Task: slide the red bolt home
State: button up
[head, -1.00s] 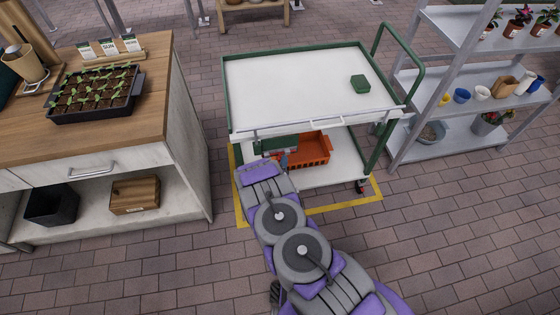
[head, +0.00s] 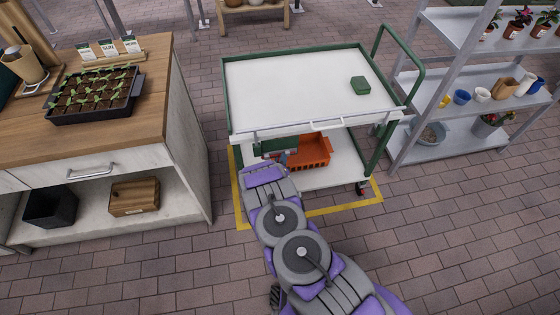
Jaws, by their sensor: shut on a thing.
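I cannot make out the red bolt in the head view. The green-framed cart (head: 290,88) stands ahead with a white top. A dark green panel (head: 279,146) sits below its front edge. My gripper (head: 284,157) is at this panel, under the front rail, mostly hidden by my own wrist. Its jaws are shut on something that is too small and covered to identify.
An orange crate (head: 316,152) is on the cart's lower shelf, right of my gripper. A small green box (head: 360,86) lies on the cart top. A wooden bench (head: 150,105) stands left and a grey rack (head: 440,95) right. Paving in front is clear.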

grip_shut()
